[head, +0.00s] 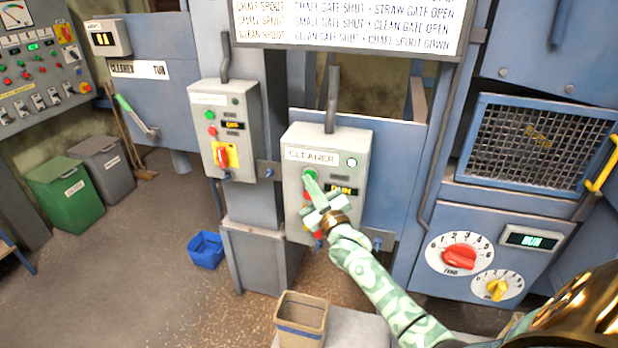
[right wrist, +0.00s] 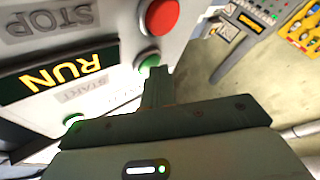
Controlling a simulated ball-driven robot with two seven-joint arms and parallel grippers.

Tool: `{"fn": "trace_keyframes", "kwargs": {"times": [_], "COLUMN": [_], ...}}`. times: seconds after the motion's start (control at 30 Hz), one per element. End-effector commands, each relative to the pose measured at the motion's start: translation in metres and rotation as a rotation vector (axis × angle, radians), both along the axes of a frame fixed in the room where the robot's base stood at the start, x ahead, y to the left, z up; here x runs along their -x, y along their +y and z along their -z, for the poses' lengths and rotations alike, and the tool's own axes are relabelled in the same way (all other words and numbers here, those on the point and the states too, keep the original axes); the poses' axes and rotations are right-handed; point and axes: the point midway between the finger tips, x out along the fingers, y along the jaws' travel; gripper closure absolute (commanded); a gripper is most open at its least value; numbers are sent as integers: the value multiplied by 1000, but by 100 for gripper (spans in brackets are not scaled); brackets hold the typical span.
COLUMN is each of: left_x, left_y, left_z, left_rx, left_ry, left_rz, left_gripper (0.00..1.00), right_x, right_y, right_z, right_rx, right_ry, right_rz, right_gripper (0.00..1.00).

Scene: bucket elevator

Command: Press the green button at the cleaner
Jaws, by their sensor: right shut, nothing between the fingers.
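The cleaner box (head: 297,214) is a grey control box labelled CLEANER on a blue post. Its green button (head: 309,173) shows at the upper left of its face, just beyond my fingertips; it also shows in the right wrist view (right wrist: 149,62), beside a red button (right wrist: 161,15). The box's display (right wrist: 60,76) is lit and reads RUN. My right gripper (head: 312,183) is shut and empty, its fingertips right at the green button. They appear to touch it, but I cannot tell how far it is pushed in. My gripper partly hides the lower controls. My left gripper is out of view.
A similar grey box (head: 208,112) with green and red buttons hangs to the left. A dial panel (head: 460,256) stands to the right. A brown bucket (head: 301,322) stands below, and a blue bin (head: 206,250) sits on the floor.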

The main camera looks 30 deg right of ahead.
Motion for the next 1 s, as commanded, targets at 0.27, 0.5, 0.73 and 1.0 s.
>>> {"fn": "trace_keyframes", "kwargs": {"times": [0.27,0.5,0.73,1.0], "left_x": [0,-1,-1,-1], "left_y": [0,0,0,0], "left_z": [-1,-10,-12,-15], "left_rx": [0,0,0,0], "left_ry": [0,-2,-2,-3], "left_rz": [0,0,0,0], "left_gripper": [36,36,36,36], "right_x": [1,8,12,14], "right_y": [0,9,13,16], "right_z": [-1,-2,0,-1], "right_rx": [0,-1,0,-1], "right_ry": [0,-1,0,0], "right_rz": [1,1,1,0], "right_gripper": [100,100,100,100]}}
